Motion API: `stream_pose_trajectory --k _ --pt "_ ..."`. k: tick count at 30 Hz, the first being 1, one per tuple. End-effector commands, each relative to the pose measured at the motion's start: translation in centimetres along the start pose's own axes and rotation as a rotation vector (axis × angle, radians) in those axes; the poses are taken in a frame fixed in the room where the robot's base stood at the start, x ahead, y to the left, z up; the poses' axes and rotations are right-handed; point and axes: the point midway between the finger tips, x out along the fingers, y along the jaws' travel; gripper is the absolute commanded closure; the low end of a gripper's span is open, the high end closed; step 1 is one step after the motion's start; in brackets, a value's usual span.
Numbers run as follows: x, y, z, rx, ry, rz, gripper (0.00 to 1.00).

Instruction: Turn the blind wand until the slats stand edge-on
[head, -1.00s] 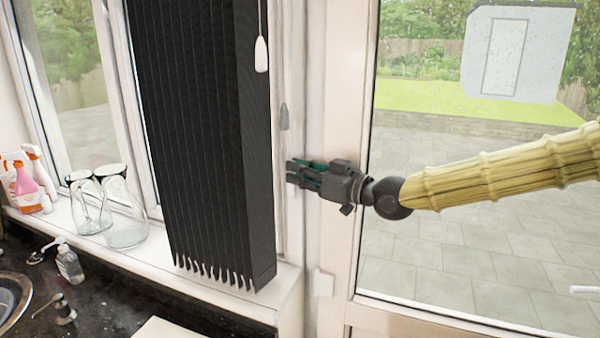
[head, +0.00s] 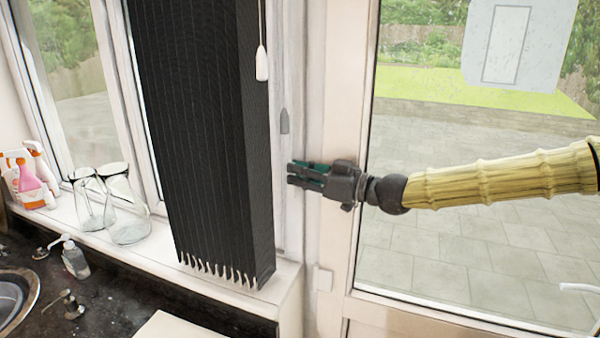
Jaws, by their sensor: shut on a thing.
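The dark vertical blind (head: 200,150) hangs in front of the window, its slats packed close together, with pale tips along the bottom. A thin cord with a white pull (head: 262,65) hangs at its upper right, apart from my gripper. A grey shape like that pull, perhaps its shadow, shows on the frame beside it. My gripper (head: 291,172) is right of the blind, below the pull, pointing left in front of the white frame. It is shut on the blind wand as far as I can judge; the wand is too thin and pale to make out at the fingertips.
Glass jugs (head: 125,215) and spray bottles (head: 28,180) stand on the white sill (head: 160,255) at left. A dark counter with a sink (head: 12,295) and soap dispenser (head: 75,260) lies below. A glazed door (head: 470,190) is behind my arm.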

Motion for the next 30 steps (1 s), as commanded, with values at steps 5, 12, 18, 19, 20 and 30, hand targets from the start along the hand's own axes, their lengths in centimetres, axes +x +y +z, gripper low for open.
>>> stream_pose_trajectory --k 5,12,18,19,20,30 --pt "0.0 0.0 -0.1 -0.001 0.001 0.000 0.75" --pt "0.0 0.0 0.0 0.000 0.000 0.000 0.70" --pt "-0.5 0.0 0.0 0.000 0.000 0.001 0.70" --pt "-0.7 0.0 0.0 0.000 0.000 0.001 0.70" --pt "-1.0 0.0 0.0 0.001 0.000 0.001 0.70" --pt "-6.2 0.1 -0.1 -0.001 0.002 0.002 0.70"
